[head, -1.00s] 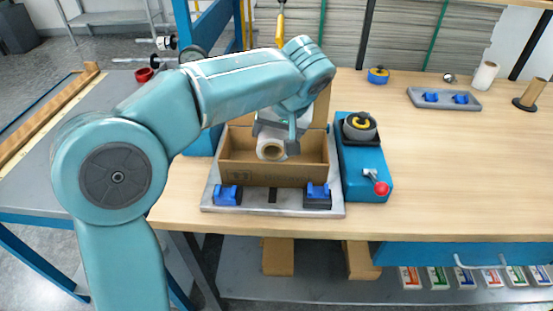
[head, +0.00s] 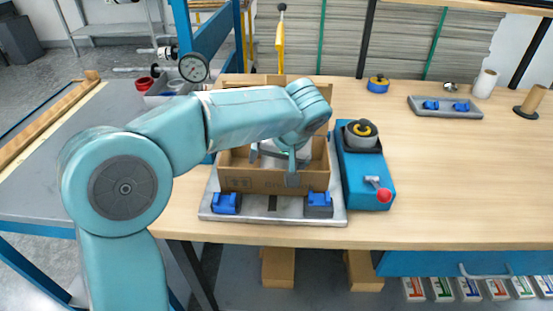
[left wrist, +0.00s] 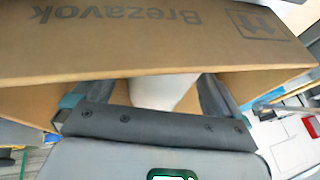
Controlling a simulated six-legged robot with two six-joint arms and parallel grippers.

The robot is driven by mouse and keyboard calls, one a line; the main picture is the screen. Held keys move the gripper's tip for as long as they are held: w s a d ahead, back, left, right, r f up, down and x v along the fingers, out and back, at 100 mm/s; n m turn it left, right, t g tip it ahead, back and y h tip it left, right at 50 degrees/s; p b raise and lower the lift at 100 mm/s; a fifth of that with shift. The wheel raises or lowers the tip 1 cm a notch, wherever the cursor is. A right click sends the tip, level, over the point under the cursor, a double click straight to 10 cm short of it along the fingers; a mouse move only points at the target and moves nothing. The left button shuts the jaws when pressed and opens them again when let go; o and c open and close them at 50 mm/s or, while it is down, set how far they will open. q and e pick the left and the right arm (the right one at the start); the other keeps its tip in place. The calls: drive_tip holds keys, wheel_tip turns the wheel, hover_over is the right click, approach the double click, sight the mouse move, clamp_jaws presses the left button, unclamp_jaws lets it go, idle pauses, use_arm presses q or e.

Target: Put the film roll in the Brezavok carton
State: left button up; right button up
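The Brezavok carton (head: 262,181) is an open brown box standing upright on a grey fixture plate. Its printed wall fills the top of the left wrist view (left wrist: 150,50), with the name upside down. My left gripper (head: 274,158) reaches down into the carton from above. In the left wrist view its two fingers (left wrist: 160,95) stand apart on either side of the white film roll (left wrist: 165,90). A strip of brown shows between the left finger and the roll, so the gripper looks open. The roll's lower part is hidden. My right gripper is in no view.
The grey plate (head: 270,215) has blue clamps at its front. A blue device with a red-knobbed lever (head: 362,170) stands close right of the carton. A blue post with a gauge (head: 193,67) rises behind left. The table's right side is mostly clear.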

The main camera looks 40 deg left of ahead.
use_arm(q)
drive_tip(key=shift+r, duration=0.1)
drive_tip(key=shift+d+r, duration=0.1)
drive_tip(key=shift+r, duration=0.15)
drive_tip(key=p+v, duration=0.3)
drive_tip(key=v, duration=0.8)
drive_tip(key=shift+r, duration=0.25)
drive_tip(key=shift+s+d, duration=0.1)
drive_tip(key=shift+s, duration=0.05)
